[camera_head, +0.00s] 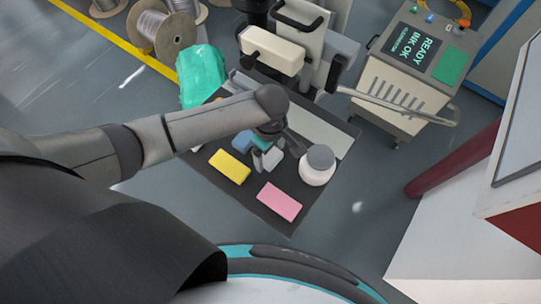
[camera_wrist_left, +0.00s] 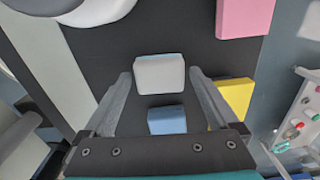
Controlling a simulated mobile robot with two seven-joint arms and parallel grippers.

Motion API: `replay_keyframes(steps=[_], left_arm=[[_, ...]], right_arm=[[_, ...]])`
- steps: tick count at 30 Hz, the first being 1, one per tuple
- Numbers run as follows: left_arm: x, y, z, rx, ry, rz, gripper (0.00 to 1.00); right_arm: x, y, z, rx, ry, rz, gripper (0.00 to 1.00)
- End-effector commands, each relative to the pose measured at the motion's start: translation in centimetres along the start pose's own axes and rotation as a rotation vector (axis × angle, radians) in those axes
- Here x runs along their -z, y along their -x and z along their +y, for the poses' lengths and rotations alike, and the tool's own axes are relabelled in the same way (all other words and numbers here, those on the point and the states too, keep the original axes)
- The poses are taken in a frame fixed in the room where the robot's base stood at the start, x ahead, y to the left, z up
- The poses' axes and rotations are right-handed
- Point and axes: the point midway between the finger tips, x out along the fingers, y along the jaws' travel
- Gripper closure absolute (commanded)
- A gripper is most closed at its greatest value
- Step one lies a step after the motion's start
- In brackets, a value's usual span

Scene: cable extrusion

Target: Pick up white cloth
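The white cloth (camera_wrist_left: 160,74) is a small block-like pad on a dark tabletop. It lies between the fingertips of my left gripper (camera_wrist_left: 161,80) in the left wrist view, with a gap on each side. The left gripper is open and points down over the cloth. In the head view my left arm reaches in from the left, and the white cloth (camera_head: 273,158) shows partly beside the gripper (camera_head: 265,152). I cannot tell how far the fingers are above the table. My right gripper is not in view.
A blue pad (camera_wrist_left: 167,120) lies close to the white one. A yellow pad (camera_head: 230,166), a pink pad (camera_head: 279,202) and a white round container with a grey lid (camera_head: 318,165) stand on the dark table (camera_head: 245,203). Machine parts (camera_head: 273,49) rise behind.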

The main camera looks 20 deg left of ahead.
Motion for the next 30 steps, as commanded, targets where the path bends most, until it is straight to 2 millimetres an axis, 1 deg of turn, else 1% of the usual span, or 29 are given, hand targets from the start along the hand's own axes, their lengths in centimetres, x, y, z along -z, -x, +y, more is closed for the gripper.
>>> replay_keyframes(steps=[1,2,18,19,20,21,26,30], left_arm=[[-0.02,0.02,0.01,0.000,0.000,0.000,0.14],[-0.03,0.02,0.01,0.000,0.000,0.000,0.17],[-0.03,0.03,0.00,0.000,0.000,-0.001,0.78],[-0.02,0.03,0.00,0.000,0.000,-0.001,0.79],[-0.02,0.03,0.00,0.000,0.000,-0.001,0.84],[-0.02,0.03,0.00,0.000,0.000,-0.001,0.88],[-0.02,0.10,0.01,0.000,0.000,-0.001,0.88],[-0.05,0.79,0.03,-0.001,0.000,-0.001,0.88]], right_arm=[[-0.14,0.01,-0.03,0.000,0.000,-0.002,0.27],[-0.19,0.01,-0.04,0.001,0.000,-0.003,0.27],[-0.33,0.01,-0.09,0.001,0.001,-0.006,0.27],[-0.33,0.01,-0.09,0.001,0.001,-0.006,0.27],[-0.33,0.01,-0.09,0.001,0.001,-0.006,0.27],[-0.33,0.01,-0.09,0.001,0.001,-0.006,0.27],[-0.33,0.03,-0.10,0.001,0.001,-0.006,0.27],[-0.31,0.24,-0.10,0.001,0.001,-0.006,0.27]])
